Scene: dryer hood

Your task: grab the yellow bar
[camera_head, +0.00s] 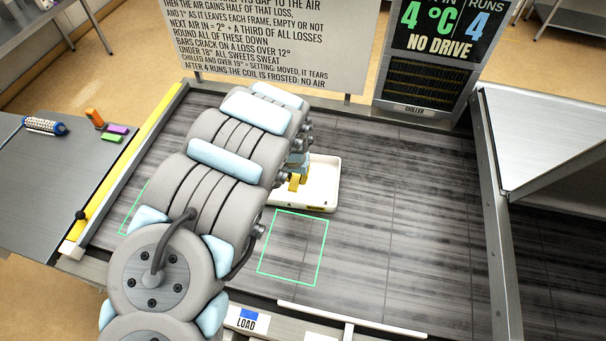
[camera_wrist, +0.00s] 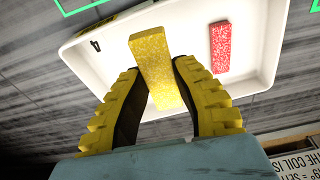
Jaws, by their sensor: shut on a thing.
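The yellow bar (camera_wrist: 153,55) is speckled and stands out between the two black-and-yellow fingers of my gripper (camera_wrist: 158,95) in the wrist view. The fingers are shut on its sides. The bar is over the white tray (camera_wrist: 88,68), marked 4; I cannot tell whether it still touches the tray floor. A red speckled bar (camera_wrist: 220,47) lies in the same tray to the right, apart from the fingers. In the head view the tray (camera_head: 326,178) is partly hidden by my arm, and the yellow bar (camera_head: 294,182) shows small at my gripper.
A green outlined square (camera_head: 293,247) is on the dark deck in front of the tray. A chiller unit (camera_head: 425,65) and a sign board (camera_head: 275,45) stand behind. A yellow rail (camera_head: 130,165) edges the left; markers and small blocks (camera_head: 112,137) lie beyond it. The deck right of the tray is clear.

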